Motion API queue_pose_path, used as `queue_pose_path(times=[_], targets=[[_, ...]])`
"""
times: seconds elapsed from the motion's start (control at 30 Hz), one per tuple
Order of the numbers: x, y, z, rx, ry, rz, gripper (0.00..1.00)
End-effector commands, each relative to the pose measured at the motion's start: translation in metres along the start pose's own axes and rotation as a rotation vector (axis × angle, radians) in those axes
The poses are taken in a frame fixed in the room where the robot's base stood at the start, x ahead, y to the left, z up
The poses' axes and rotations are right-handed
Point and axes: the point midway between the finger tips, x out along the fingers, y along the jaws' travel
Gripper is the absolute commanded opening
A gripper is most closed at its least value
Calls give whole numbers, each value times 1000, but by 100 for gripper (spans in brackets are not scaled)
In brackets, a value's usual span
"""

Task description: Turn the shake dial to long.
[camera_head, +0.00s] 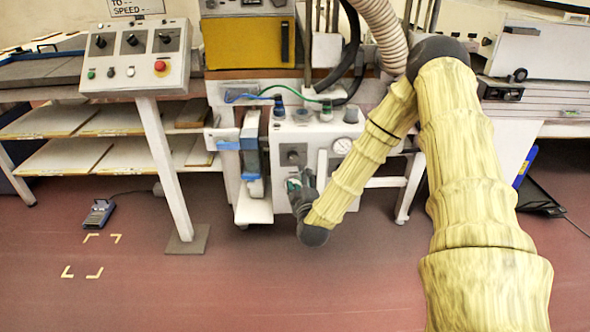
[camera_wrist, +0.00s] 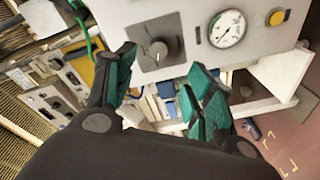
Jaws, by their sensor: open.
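A dark round dial (camera_head: 293,157) sits on the front of the white cabinet (camera_head: 270,140), left of a pressure gauge. My gripper (camera_head: 299,188) is low in front of the cabinet, just below the dial in the picture. In the wrist view my gripper (camera_wrist: 164,78) is open, its green-padded fingers apart with nothing between them. The dial shows beyond the gap, apart from the fingers.
The gauge (camera_wrist: 226,28) and a yellow button (camera_wrist: 277,17) share the panel. A white upright bar (camera_head: 322,172) stands close right of my gripper. Hoses rise from the cabinet top. A control box (camera_head: 137,58) with several knobs stands left.

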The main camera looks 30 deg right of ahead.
Motion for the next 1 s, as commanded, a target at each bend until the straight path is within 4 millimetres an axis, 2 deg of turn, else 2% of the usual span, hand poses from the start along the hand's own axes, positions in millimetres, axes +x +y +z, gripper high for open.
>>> queue_pose_path(times=[0.17, 0.5, 0.7, 1.0], targets=[[14, 2, 0, -4, 0, 9, 54], [68, 1, 1, -2, 0, 6, 54], [94, 1, 0, -3, 1, 5, 54], [108, 2, 0, -3, 0, 4, 54]])
